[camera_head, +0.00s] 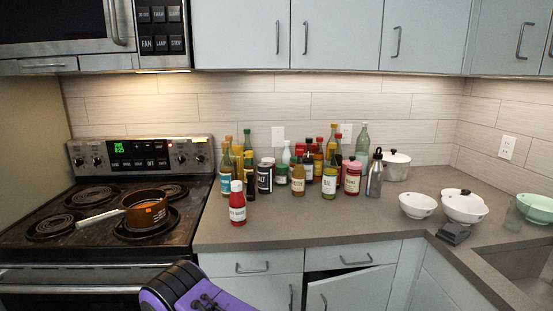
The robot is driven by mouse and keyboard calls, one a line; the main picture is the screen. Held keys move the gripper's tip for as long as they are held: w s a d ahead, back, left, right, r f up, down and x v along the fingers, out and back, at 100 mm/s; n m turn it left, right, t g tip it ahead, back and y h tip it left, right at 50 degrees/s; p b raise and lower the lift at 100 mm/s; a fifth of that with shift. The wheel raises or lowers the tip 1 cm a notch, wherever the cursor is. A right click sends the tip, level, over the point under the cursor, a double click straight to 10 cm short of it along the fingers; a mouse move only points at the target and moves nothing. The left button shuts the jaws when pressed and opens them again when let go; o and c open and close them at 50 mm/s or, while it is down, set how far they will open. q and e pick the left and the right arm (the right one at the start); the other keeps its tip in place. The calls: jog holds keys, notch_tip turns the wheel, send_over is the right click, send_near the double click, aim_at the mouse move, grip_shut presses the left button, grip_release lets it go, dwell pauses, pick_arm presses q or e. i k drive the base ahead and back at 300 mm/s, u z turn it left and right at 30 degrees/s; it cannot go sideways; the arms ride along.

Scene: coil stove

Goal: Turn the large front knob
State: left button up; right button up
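The stove (75,247) stands at the left with a black coil cooktop. Its knobs sit on the upright back panel: a left pair, the outer knob (78,161) and inner knob (97,160), and a right pair, the inner knob (182,159) and outer knob (200,158). A green-lit clock (118,149) is between the pairs. I cannot tell which knob is the large front one, or how far any is turned. A purple and black part of my arm shows at the bottom, in front of the stove and counter. No gripper fingertips are visible.
An orange-brown pan (147,210) sits on the front right coil, its handle pointing left. A microwave (65,25) hangs above.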

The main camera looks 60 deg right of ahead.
aim_at(200, 158)
jog(key=z, duration=0.8)
jog(key=i, duration=0.4)
